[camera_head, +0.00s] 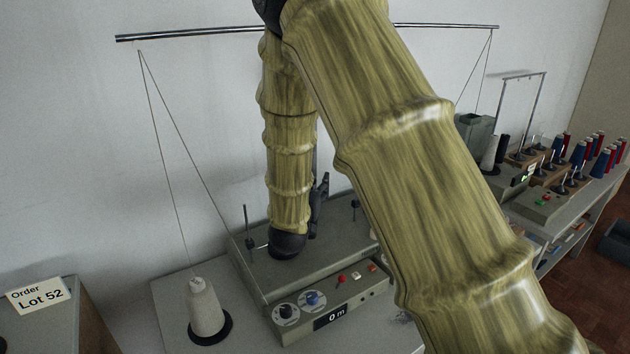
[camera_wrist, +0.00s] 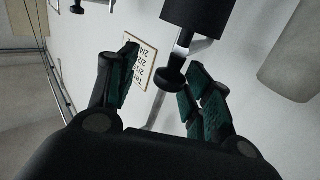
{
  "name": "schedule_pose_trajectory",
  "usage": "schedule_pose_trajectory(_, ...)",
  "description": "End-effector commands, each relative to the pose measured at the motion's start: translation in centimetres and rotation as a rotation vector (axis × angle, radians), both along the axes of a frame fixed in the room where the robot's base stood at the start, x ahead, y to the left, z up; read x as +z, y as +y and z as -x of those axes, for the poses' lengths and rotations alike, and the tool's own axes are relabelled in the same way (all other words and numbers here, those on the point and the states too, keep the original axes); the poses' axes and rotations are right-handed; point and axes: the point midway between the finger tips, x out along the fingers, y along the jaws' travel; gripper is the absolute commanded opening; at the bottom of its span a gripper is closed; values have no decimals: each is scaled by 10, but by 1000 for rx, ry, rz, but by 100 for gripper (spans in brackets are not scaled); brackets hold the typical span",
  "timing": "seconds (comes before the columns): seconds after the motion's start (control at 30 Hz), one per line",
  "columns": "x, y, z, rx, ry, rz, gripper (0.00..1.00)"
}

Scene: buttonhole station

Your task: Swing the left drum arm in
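The grey winding machine (camera_head: 255,278) stands on the bench, partly hidden behind my arm in the head view. A thin upright post with a dark collar (camera_head: 248,242) stands at its left end, and a similar one (camera_head: 355,207) stands at its right. I cannot tell which part is the left drum arm. In the wrist view a black cylinder (camera_wrist: 198,12) has a short metal stem and a black knob (camera_wrist: 170,80). My gripper (camera_wrist: 163,62) is open, with the knob between its fingers, near the right-hand ones. I see no clear grip; contact cannot be told.
The machine's front has two knobs, buttons and a display (camera_head: 331,316) reading 0 m. A white thread cone (camera_head: 206,310) stands at left, its threads rising to an overhead bar (camera_head: 190,34). Racks of coloured spools (camera_head: 585,160) are at right. A label sheet (camera_wrist: 140,65) shows on the wall.

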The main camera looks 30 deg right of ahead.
Motion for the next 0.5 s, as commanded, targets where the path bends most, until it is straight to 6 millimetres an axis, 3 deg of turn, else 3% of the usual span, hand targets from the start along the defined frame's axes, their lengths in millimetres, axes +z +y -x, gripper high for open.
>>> schedule_pose_trajectory(0.5,-1,54,67,0,1,0,50)
